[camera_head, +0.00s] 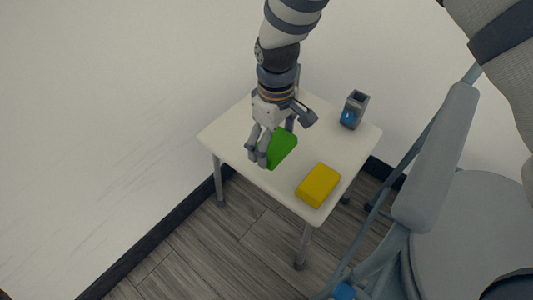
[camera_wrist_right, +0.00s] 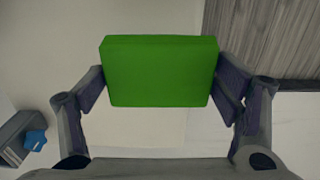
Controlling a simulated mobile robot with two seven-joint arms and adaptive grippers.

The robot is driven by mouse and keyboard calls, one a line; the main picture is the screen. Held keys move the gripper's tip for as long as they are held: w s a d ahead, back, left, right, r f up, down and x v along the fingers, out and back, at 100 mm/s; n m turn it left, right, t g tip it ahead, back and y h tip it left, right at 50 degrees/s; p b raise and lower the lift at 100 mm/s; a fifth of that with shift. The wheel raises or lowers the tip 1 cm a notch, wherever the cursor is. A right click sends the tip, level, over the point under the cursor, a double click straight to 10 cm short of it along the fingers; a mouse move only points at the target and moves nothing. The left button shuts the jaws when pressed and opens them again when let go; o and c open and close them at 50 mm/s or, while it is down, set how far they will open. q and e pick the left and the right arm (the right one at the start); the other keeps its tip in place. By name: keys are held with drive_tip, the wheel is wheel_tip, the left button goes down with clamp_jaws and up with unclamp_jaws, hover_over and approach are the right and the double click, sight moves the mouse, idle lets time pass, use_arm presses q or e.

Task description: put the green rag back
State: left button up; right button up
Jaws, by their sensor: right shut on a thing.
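The green rag (camera_head: 282,147) is a flat green block-like piece over the small white table. My right gripper (camera_head: 272,150) comes down from above and is shut on it. In the right wrist view the green rag (camera_wrist_right: 160,72) sits between the two fingers of the right gripper (camera_wrist_right: 160,85), one at each side edge. I cannot tell whether the rag touches the table top. My left gripper does not show.
A yellow block (camera_head: 318,185) lies on the table (camera_head: 232,138) near its front right edge. A grey holder with a blue mark (camera_head: 353,110) stands at the back right. A grey chair (camera_head: 435,160) is close on the right. A white wall is behind and left.

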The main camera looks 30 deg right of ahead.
sight(268, 151)
drive_tip(key=w+f+b, duration=0.1)
drive_tip(key=w+f, duration=0.1)
drive_tip(key=f, duration=0.1)
drive_tip(key=shift+w, duration=0.15)
drive_tip(key=f, duration=0.1)
drive_tip(key=f+b, duration=0.1)
drive_tip(key=f, duration=0.1)
drive_tip(key=shift+w+f, duration=0.2)
drive_tip(key=shift+f, duration=0.05)
drive_tip(key=shift+r, duration=0.2)
drive_tip(key=o, duration=1)
drive_tip(key=shift+f, duration=0.15)
drive_tip(key=shift+o, duration=0.2)
wheel_tip(268, 151, up, 12)
drive_tip(key=p, duration=0.3)
